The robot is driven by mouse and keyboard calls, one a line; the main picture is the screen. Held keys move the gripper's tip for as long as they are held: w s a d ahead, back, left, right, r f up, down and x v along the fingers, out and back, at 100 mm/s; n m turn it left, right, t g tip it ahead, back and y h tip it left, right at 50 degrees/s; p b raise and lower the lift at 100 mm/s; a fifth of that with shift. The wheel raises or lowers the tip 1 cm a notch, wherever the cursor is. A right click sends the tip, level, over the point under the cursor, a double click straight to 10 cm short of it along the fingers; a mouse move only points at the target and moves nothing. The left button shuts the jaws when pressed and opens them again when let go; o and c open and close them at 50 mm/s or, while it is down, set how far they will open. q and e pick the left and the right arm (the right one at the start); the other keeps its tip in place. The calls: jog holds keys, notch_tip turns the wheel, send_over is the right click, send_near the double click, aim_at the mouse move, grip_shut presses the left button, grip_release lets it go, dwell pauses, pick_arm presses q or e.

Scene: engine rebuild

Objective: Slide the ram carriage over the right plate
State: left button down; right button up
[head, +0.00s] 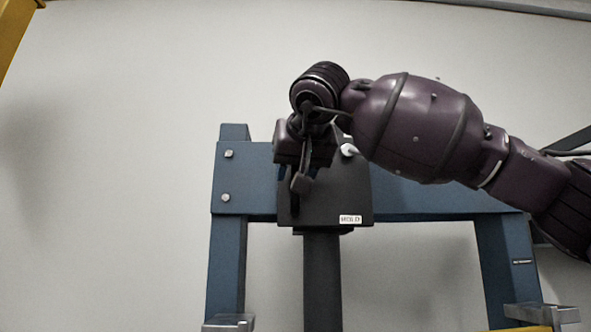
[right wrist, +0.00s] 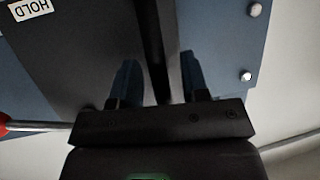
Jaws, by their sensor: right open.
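The ram carriage (head: 350,202), a dark box with a small white label, sits on the blue crossbeam of the press, left of its middle. A dark ram column (head: 322,280) hangs below it. My right gripper (head: 300,183) is in front of the carriage's left part. In the right wrist view, its open fingers (right wrist: 158,72) stand on either side of a dark upright bar (right wrist: 150,35) on the carriage face. I cannot tell whether they touch it. The HOLD label (right wrist: 30,9) shows there too. No plate is clearly identifiable. My left gripper is out of view.
The blue crossbeam (head: 430,203) runs between a left post (head: 227,270) and a right post (head: 508,270). Grey metal pieces (head: 229,323) (head: 541,313) sit low at both posts. A yellow beam (head: 12,35) shows top left. The crossbeam right of the carriage looks clear.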

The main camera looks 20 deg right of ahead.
jog(key=c, duration=0.7)
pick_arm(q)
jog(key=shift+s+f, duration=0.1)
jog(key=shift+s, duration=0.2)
pick_arm(e)
grip_shut()
jog(key=shift+d, duration=0.1)
